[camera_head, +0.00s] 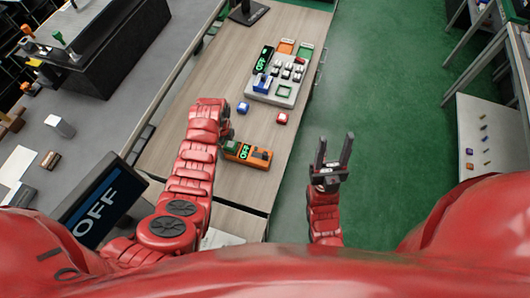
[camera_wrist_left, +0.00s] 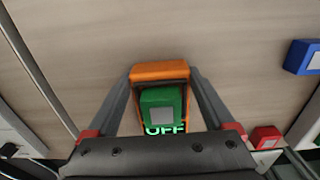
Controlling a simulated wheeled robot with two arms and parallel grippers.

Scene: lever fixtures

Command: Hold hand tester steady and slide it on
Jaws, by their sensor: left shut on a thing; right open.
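The hand tester (camera_head: 259,157) is an orange box with a small display reading OFF and a green block (camera_head: 230,146) at its left end. It is at the table's near right part; I cannot tell whether it touches the table. My left gripper (camera_wrist_left: 162,80) is shut on the tester, one finger along each long side, in the left wrist view. There the orange end (camera_wrist_left: 160,71) and green block (camera_wrist_left: 161,103) show between the fingers, and the gripper body hides the lower part. My right gripper (camera_head: 335,140) is open and empty, right of the table over the green floor.
A grey panel (camera_head: 287,96) with several buttons and an OFF display stands farther up the table. Loose blue (camera_head: 243,107) and red (camera_head: 281,118) blocks lie between it and the tester. A monitor (camera_head: 92,205) reading OFF stands at the lower left.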

